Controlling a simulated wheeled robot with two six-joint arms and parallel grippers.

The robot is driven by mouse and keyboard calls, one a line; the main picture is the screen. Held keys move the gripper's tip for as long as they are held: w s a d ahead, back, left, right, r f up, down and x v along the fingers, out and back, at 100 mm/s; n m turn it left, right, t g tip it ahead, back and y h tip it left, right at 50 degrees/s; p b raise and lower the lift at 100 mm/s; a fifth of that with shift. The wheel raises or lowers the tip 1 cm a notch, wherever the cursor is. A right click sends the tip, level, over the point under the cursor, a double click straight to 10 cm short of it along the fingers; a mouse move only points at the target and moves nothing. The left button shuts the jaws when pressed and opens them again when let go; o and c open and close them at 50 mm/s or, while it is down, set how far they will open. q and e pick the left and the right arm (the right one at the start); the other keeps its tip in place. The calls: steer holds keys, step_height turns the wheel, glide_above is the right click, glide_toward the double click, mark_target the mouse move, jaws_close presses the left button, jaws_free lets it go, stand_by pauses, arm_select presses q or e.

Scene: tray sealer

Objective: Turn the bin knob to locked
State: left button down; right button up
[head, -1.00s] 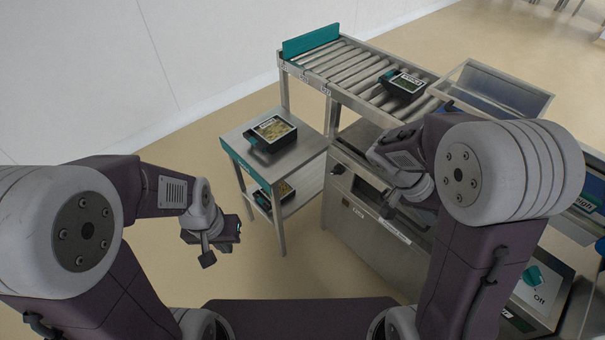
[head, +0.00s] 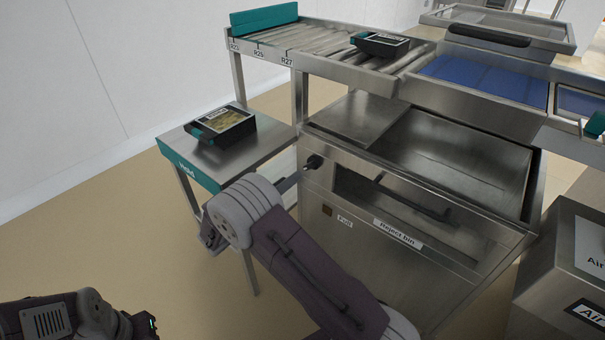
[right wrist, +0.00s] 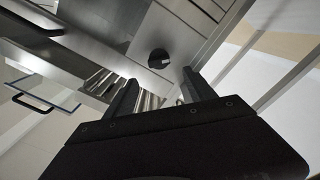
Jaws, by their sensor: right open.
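The bin knob (head: 314,161) is a small dark round knob at the upper left of the reject bin's front (head: 375,215). In the right wrist view the knob (right wrist: 158,58) shows face-on with a pale mark; no lettering can be read there. My right gripper (right wrist: 160,78) is open, with the knob seen between and beyond its two fingers. They look apart from it, and nothing is held. In the head view my right arm reaches toward the knob, but its fingers are hard to make out. My left gripper (head: 146,323) is at the bottom left, its jaws unclear.
The bin's open top and window with a dark handle (head: 412,197) lie right of the knob. A side table (head: 178,150) with a black tray (head: 222,124) stands left. A roller conveyor (head: 330,50) runs behind. A metal cabinet (head: 560,255) stands at the right.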

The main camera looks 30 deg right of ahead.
mark_target(307, 166)
steer(key=b+x, duration=0.2)
steer(key=x, duration=0.5)
steer(key=shift+w+d+f, duration=0.1)
steer(key=shift+d, duration=0.3)
steer(key=shift+w+d, duration=0.1)
steer(key=shift+d, duration=0.15)
jaws_close()
